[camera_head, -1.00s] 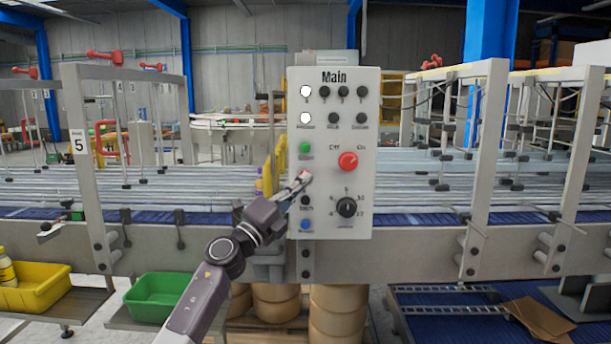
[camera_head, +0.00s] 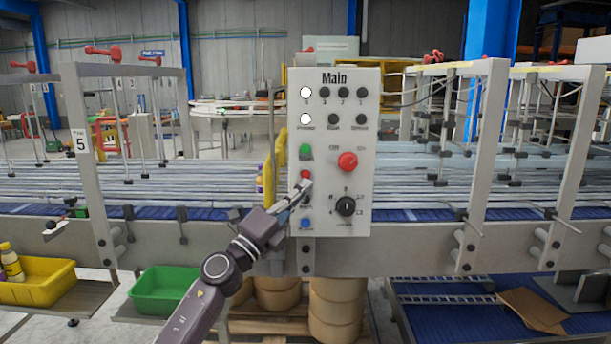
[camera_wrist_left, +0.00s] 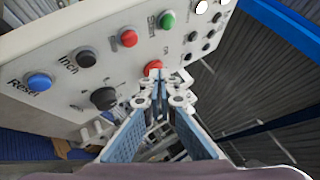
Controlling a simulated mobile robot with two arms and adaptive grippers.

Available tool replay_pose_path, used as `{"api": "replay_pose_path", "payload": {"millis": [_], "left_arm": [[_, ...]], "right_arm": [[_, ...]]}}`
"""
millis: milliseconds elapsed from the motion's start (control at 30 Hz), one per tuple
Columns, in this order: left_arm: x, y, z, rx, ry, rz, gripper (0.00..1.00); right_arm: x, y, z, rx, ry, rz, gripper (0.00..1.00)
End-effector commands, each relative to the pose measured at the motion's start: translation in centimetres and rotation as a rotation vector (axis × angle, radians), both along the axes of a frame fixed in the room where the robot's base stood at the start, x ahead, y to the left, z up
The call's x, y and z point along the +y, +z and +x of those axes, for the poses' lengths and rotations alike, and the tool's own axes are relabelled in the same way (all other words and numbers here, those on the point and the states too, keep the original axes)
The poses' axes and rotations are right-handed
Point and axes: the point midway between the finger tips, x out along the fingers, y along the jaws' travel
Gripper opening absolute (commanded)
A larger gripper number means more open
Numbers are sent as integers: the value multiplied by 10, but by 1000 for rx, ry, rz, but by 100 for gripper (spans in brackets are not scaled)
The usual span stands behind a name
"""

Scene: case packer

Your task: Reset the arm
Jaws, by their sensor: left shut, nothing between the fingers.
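The white control panel (camera_head: 330,205), labelled Main, stands upright in front of the conveyor. It bears a green button (camera_head: 306,149), a small red button (camera_head: 305,174), a large red knob (camera_head: 347,162), a black dial (camera_head: 345,206) and a blue button (camera_head: 306,223). My left gripper (camera_head: 305,187) is shut and empty, its tips just below the small red button in the head view. The wrist view shows the shut fingers (camera_wrist_left: 155,78) in front of the panel; whether they touch it I cannot tell. A black button there (camera_wrist_left: 86,59) is marked Inch. My right gripper is out of view.
The conveyor (camera_head: 150,187) with metal frames runs behind the panel. A green bin (camera_head: 160,291) and a yellow bin (camera_head: 38,282) sit low at the left. Flat cardboard (camera_head: 533,311) lies on a blue belt at lower right.

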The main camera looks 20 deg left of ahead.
Motion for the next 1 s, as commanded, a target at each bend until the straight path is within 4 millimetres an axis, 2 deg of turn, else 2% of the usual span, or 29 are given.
{"api": "replay_pose_path", "payload": {"millis": [300,367,467,567,633,767,800,867,900,967,1000], "left_arm": [[0,-3,1,5,0,-4,0],[2,-14,3,23,0,-18,0],[7,-55,10,94,3,-74,0],[17,-121,18,208,14,-170,0],[24,-175,19,299,28,-249,0],[36,-274,13,461,67,-386,0],[39,-305,8,510,81,-427,0],[43,-350,-1,582,106,-486,0],[46,-380,-9,628,124,-524,0],[49,-425,-23,698,153,-581,0],[51,-453,-33,743,174,-617,0]], "right_arm": [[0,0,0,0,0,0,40],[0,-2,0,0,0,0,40],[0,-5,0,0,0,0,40],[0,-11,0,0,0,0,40],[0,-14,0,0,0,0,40],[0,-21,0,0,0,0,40],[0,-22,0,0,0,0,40],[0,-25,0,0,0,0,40],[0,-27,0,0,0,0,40],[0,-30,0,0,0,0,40],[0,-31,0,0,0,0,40]]}}
